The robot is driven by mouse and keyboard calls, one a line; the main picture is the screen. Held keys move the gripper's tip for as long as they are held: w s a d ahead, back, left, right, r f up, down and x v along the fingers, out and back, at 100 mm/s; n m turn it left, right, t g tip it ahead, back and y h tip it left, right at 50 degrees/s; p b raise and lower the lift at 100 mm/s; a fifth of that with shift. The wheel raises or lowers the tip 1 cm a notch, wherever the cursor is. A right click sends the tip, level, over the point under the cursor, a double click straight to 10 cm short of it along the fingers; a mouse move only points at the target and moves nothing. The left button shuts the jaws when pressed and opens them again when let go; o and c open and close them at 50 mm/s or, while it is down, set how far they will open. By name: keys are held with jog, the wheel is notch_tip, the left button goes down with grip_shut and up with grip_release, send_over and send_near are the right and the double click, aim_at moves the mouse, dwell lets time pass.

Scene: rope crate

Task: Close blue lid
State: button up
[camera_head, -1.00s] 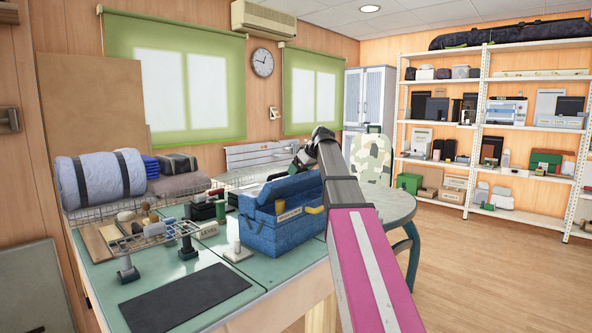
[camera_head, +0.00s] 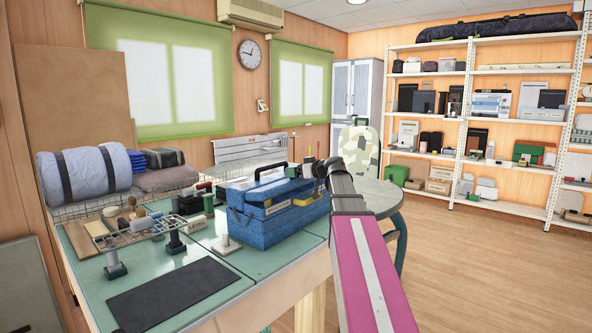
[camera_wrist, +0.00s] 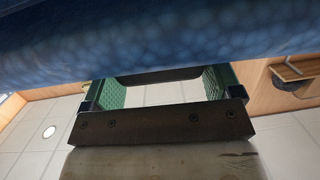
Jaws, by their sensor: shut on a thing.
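The blue toolbox (camera_head: 280,228) stands on the green-topped table, with a label and a yellow part on its front. Its blue lid (camera_head: 262,187) sits tilted above the body, with a dark carrying handle at its top. My gripper (camera_head: 312,170) is at the lid's right end in the head view, partly hidden by my arm. In the wrist view my gripper (camera_wrist: 160,86) has green-padded fingers, and a blurred blue surface, apparently the lid (camera_wrist: 160,45), fills the top. It is shut on the lid, though the contact itself is largely hidden.
Left of the toolbox on the table (camera_head: 215,260) are a wire rack (camera_head: 135,235), a black mat (camera_head: 172,292) and small tools. A rolled grey bundle (camera_head: 90,172) lies behind. A round table and camouflage chair (camera_head: 360,150) stand at right; the floor there is clear.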

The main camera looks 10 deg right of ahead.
jog(key=shift+s+d+f, duration=0.15)
jog(key=shift+s+f, duration=0.05)
jog(key=shift+f, duration=0.25)
jog(key=shift+s+d+f, duration=0.1)
jog(key=shift+s+f, duration=0.05)
jog(key=shift+f, duration=0.4)
jog(key=o, duration=1.1)
jog(key=v, duration=1.1)
jog(key=shift+w, duration=0.1)
